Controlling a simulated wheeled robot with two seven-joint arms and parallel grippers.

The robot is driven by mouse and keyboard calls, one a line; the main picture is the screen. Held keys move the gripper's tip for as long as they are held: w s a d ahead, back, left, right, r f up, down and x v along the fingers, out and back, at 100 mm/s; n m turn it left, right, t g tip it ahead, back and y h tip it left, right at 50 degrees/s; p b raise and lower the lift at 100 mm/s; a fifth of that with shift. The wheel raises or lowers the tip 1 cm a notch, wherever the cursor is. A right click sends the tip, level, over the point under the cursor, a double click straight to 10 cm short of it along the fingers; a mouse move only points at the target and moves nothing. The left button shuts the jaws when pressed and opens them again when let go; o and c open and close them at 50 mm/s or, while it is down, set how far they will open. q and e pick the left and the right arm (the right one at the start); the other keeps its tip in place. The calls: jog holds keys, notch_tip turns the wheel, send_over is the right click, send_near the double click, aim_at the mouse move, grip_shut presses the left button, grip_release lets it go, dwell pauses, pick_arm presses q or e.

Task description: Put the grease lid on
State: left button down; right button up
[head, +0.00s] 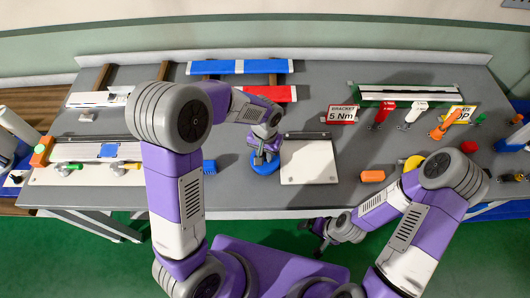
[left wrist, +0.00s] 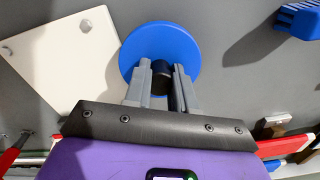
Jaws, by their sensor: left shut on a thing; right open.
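A round blue lid (head: 264,166) with a black knob is at the front middle of the grey table, just left of a white plate. My left gripper (head: 262,155) points down at it and is shut on the knob. In the left wrist view the blue lid (left wrist: 185,45) lies beyond the fingers, with the dark knob (left wrist: 160,78) between them. I cannot tell whether the lid touches anything below. No grease container is clearly seen. My right gripper (head: 316,232) is open and empty, low in front of the table's front edge.
The white plate (head: 309,162) lies right beside the lid. A blue ridged block (head: 209,167) is to its left. An orange block (head: 372,176) and a yellow round thing (head: 413,162), partly hidden by my right arm, are to the right.

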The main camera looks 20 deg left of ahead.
pick_arm(q)
jog(key=shift+f, duration=0.1)
jog(key=c, duration=0.8)
grip_release()
jog(key=shift+c, duration=0.2)
notch_tip(320, 180, up, 8)
jog(key=shift+f+p, duration=0.2)
jog(key=shift+p, duration=0.3)
